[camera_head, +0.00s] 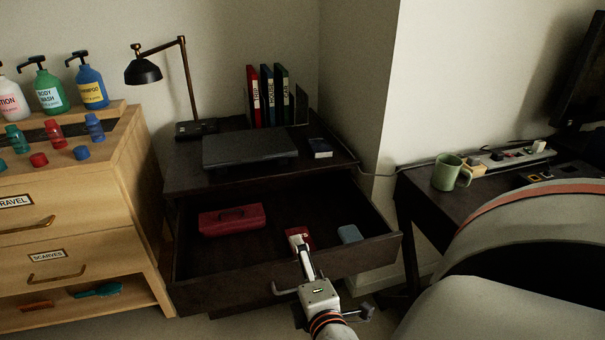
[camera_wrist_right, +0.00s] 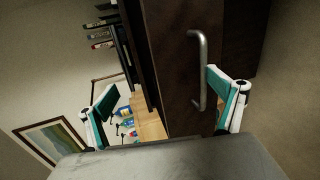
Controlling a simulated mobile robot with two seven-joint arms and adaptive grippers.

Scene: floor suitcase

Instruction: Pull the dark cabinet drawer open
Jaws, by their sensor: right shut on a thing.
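The dark cabinet drawer (camera_head: 235,286) stands pulled out, its inside showing. In the right wrist view, the metal drawer handle (camera_wrist_right: 203,70) lies between the fingers of my right gripper (camera_wrist_right: 168,100), close to the right-hand finger. My left gripper is not in view.
The dark cabinet (camera_head: 180,175) bears a lamp (camera_head: 145,72), a flat dark device (camera_head: 250,148) and several binders (camera_head: 267,95). A wooden dresser (camera_head: 75,210) with bottles stands close left. A desk (camera_head: 415,205) with a green mug (camera_head: 446,172) is at right.

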